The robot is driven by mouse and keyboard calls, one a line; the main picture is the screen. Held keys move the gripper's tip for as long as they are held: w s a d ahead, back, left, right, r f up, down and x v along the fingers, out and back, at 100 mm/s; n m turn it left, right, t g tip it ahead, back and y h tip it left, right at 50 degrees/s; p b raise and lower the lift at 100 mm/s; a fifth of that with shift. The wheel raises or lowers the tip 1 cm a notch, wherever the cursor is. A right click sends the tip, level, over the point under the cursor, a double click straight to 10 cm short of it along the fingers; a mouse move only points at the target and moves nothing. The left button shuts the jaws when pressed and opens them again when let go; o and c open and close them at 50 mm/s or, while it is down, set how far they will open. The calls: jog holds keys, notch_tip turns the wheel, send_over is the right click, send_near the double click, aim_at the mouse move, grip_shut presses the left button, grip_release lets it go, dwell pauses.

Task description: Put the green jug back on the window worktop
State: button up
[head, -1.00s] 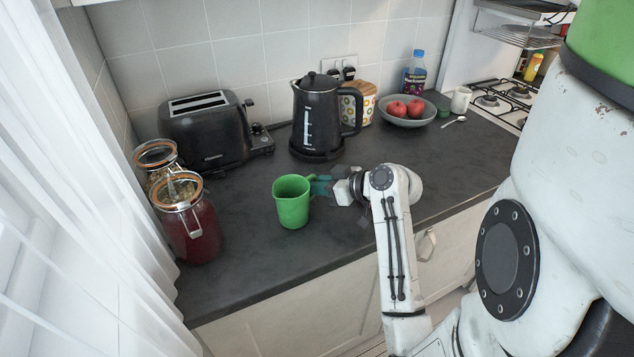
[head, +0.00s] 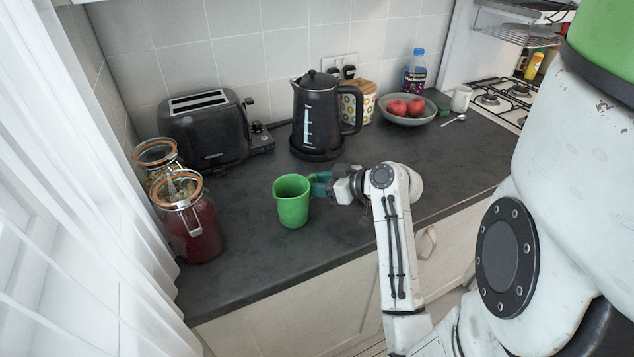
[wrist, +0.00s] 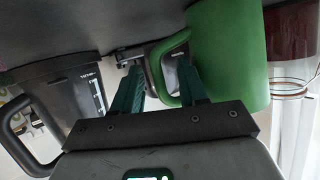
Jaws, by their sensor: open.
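The green jug (head: 292,205) stands upright on the dark worktop (head: 250,255), near its front edge. My gripper (head: 319,184) is just to the right of the jug, at the handle side, with its teal fingers apart. In the wrist view, which looks upside down, the jug (wrist: 228,50) is at the right. Its handle loop shows between the spread fingers of my gripper (wrist: 161,68); the right finger overlaps the handle's opening. I cannot tell whether a finger touches the handle.
Two glass jars (head: 192,225) stand left of the jug, by a white curtain (head: 70,200). A black toaster (head: 208,130) and a black kettle (head: 318,115) stand behind. A fruit bowl (head: 407,112) is further right. Bare worktop lies between jug and kettle.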

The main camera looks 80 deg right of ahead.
jog(key=b+v, duration=0.1)
jog(key=v, duration=1.1)
